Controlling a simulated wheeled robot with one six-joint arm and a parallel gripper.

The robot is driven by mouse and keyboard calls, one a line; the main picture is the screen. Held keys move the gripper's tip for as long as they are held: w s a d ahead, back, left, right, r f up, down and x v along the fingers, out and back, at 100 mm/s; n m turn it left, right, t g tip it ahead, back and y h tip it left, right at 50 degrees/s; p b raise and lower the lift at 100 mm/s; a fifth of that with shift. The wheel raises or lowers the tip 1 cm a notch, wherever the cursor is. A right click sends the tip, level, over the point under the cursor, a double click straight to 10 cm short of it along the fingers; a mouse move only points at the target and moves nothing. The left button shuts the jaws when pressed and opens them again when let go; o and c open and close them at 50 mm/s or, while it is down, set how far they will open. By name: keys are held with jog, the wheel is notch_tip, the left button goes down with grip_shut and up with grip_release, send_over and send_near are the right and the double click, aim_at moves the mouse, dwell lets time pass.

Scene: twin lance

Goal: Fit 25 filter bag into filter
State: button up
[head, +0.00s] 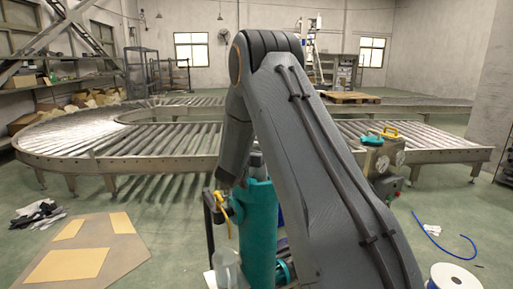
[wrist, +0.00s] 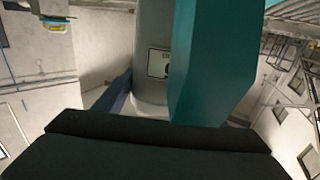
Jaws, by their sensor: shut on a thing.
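A teal upright cylinder (head: 258,225), likely the filter housing, stands in front of me, partly behind my arm. A grey part shows just above it, against my arm. My gripper's tips are hidden in the head view, around the top of the cylinder. In the wrist view the dark body of my gripper fills the bottom edge. Beyond it are a grey cylinder (wrist: 152,55) with a white label and a teal faceted piece (wrist: 215,60). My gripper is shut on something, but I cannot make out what. I cannot identify a filter bag.
A yellow item (head: 222,205) is beside the teal cylinder, above a clear container (head: 227,267). A roller conveyor (head: 120,155) curves behind. Cardboard (head: 75,250) and dark gloves (head: 38,214) lie on the left floor. A blue hose (head: 445,243) and white spool (head: 453,277) lie right.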

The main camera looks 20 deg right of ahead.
jog(key=shift+f+b, duration=0.85)
jog(key=shift+f, duration=0.7)
jog(key=o, duration=1.5)
jog(key=shift+o, duration=0.2)
jog(key=shift+s+a+f, duration=0.1)
jog(key=shift+a, duration=0.05)
jog(key=b+v, duration=0.1)
jog(key=v, duration=0.5)
jog(key=shift+a+b, duration=0.1)
jog(key=shift+b, duration=0.2)
jog(key=shift+s+a+r, duration=0.25)
jog(key=shift+s+a, duration=0.2)
jog(key=shift+s, duration=0.1)
